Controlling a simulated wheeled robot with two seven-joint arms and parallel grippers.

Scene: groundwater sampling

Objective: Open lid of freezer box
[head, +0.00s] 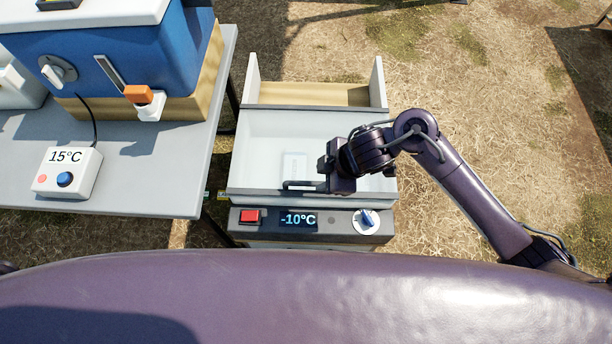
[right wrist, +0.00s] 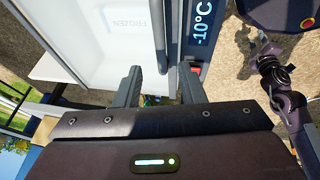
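The freezer box (head: 313,222) stands in the middle of the head view, with a dark front panel reading -10°C. Its pale lid (head: 262,150) lies flat and looks closed. A dark bar handle (head: 300,184) runs along the lid's near edge. My right gripper (head: 325,175) is at the handle's right end, low over the lid. In the right wrist view its two fingers (right wrist: 160,88) are apart, with the end of the dark handle (right wrist: 159,38) in line with the gap between them. Whether they touch it I cannot tell.
A grey table (head: 150,170) stands close on the left, with a blue cooler (head: 160,55) and a white 15°C control box (head: 70,172). An open wood-backed tray (head: 310,94) with upright sides is behind the lid. Dry grass ground is free to the right.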

